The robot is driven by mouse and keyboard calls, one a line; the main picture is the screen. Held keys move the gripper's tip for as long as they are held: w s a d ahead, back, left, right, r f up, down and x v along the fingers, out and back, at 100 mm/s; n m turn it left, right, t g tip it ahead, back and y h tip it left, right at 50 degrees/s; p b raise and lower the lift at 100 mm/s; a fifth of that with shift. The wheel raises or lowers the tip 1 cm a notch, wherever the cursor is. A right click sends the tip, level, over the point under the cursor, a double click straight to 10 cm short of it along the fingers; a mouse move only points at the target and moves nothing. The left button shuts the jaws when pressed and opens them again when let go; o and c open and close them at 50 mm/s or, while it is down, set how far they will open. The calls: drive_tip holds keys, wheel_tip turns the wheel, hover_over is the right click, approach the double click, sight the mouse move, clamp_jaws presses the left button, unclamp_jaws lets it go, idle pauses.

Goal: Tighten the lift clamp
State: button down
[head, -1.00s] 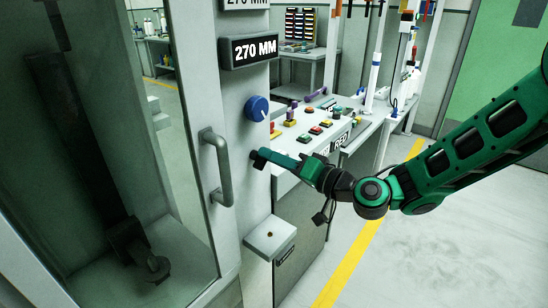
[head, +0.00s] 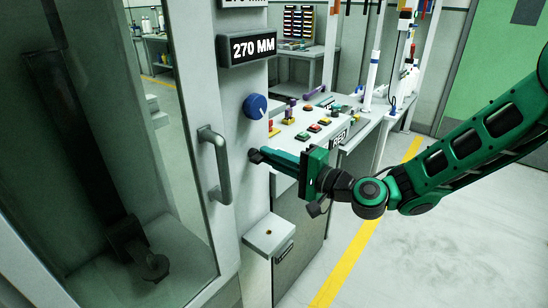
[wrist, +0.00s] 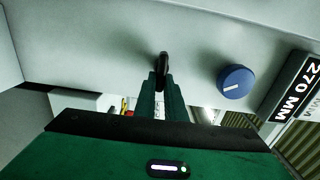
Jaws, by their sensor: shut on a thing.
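The lift clamp is a small black handle (head: 254,155) on the grey column, below the blue knob (head: 255,107) and right of the door handle. My gripper (head: 262,157) reaches it from the right, with its fingers shut on it. In the wrist view the handle (wrist: 164,58) is a thin dark upright shape between my green fingertips (wrist: 162,82), which hide its lower part. The gripper's wide body stands upright in the head view. The handle's mount is too small to make out.
A glass door with a grey handle (head: 216,165) is close on the left. A sign reading 270 MM (head: 252,47) is above. A small grey ledge (head: 270,236) juts out below my gripper. A button panel (head: 300,128) stands behind. Floor at right is clear.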

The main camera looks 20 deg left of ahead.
drive_tip(key=shift+w+d+f+m, duration=0.1)
drive_tip(key=shift+w+d+m, duration=0.05)
drive_tip(key=shift+w+m, duration=0.15)
drive_tip(key=c, duration=1.9)
unclamp_jaws()
drive_tip(key=shift+o, duration=0.4)
drive_tip(key=shift+s, duration=0.15)
drive_tip(key=v, duration=1)
drive_tip(key=shift+d, duration=0.25)
drive_tip(key=shift+s+f, duration=0.1)
